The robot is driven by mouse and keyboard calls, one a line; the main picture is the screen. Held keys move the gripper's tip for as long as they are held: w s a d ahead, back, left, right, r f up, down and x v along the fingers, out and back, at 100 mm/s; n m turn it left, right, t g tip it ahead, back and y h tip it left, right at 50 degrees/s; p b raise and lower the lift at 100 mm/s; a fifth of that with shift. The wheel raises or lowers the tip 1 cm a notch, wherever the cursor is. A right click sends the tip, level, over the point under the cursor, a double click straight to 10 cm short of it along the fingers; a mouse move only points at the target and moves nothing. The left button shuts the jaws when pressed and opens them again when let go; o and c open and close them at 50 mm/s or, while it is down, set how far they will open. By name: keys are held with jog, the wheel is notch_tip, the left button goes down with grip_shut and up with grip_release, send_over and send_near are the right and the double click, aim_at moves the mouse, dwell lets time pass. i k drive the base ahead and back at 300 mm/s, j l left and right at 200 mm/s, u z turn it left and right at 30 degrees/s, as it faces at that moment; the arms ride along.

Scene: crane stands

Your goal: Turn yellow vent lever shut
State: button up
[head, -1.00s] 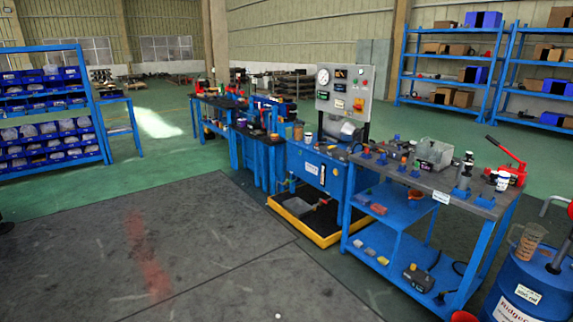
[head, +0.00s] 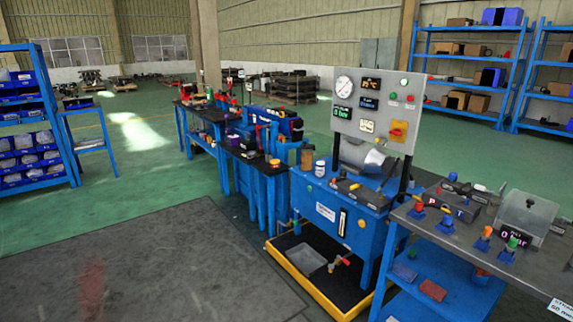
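I cannot make out a yellow vent lever for certain. The blue power unit (head: 345,228) stands at centre right with a grey control panel (head: 372,108) above it. A small drain valve (head: 340,262) with a red handle sticks out low on its front, above the tray. My gripper is not in view.
A yellow-rimmed drip tray (head: 303,287) lies on the floor under the power unit. More blue benches (head: 232,160) run back at the left. The dark floor mat (head: 170,270) in front is clear.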

aim_at(356, 185)
jog(key=i+z, duration=0.15)
jog(key=i, duration=0.4)
jog(key=i+j+z, duration=0.15)
jog(key=i, duration=0.35)
jog(key=i+j+z, duration=0.1)
jog(key=i, duration=0.45)
jog(key=i+j+u, duration=0.1)
jog(key=i+j, duration=0.3)
jog(key=i+j+u, duration=0.1)
jog(key=i+j, duration=0.25)
jog(key=i, duration=0.3)
